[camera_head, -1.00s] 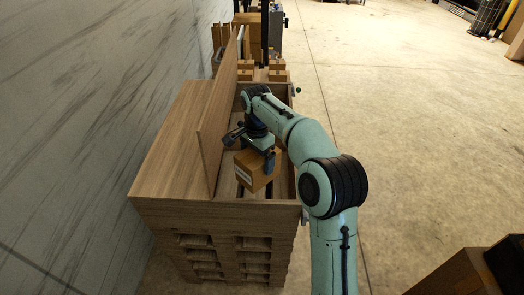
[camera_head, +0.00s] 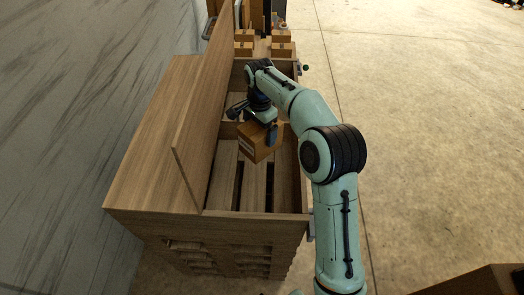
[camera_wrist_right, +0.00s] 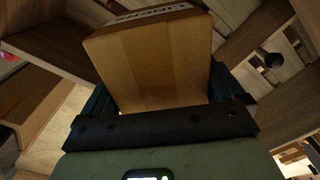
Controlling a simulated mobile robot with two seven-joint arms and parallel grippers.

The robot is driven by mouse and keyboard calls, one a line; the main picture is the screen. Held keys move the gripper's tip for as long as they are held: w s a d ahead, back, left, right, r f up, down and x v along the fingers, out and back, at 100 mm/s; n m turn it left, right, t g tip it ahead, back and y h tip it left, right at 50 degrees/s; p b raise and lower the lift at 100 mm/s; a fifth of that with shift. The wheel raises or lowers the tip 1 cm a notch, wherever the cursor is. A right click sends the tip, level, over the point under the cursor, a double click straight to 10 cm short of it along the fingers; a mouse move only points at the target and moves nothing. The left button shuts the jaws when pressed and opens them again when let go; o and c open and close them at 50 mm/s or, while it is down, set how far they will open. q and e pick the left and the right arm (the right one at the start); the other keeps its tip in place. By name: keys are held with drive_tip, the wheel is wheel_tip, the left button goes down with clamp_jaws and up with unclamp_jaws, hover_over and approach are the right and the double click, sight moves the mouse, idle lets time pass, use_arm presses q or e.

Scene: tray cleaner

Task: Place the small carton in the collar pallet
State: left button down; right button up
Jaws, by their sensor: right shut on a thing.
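The small carton (camera_head: 257,147) is a brown box with a white label, held by my right gripper (camera_head: 260,124) over the collar pallet (camera_head: 256,215). The pallet is an open wooden box with a slatted floor, on a stack of pallets. The slats below and in front of the carton are bare. The carton looks tilted in the head view, and its height above the floor is hard to judge. In the right wrist view the carton (camera_wrist_right: 155,62) sits between the two dark fingers. My left gripper is not in view.
An upright wooden board (camera_head: 205,110) stands along the pallet's left side, beside a flat wooden top (camera_head: 155,140) against the marbled wall. Several small cartons (camera_head: 281,49) stand beyond the far end. Concrete floor (camera_head: 430,130) on the right is clear, with a brown box (camera_head: 470,283) at bottom right.

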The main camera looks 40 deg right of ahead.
drive_tip(key=shift+f+b, duration=0.85)
drive_tip(key=shift+f, duration=8.85)
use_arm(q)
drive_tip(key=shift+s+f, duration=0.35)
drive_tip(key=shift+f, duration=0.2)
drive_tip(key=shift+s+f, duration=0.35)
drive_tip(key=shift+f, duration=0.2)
use_arm(e)
drive_tip(key=shift+a, duration=0.1)
drive_tip(key=shift+f, duration=0.15)
drive_tip(key=o, duration=1.1)
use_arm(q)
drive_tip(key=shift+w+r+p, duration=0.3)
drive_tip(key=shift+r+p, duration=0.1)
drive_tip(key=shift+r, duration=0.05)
use_arm(e)
wheel_tip(320, 180, up, 12)
drive_tip(key=shift+r, duration=0.15)
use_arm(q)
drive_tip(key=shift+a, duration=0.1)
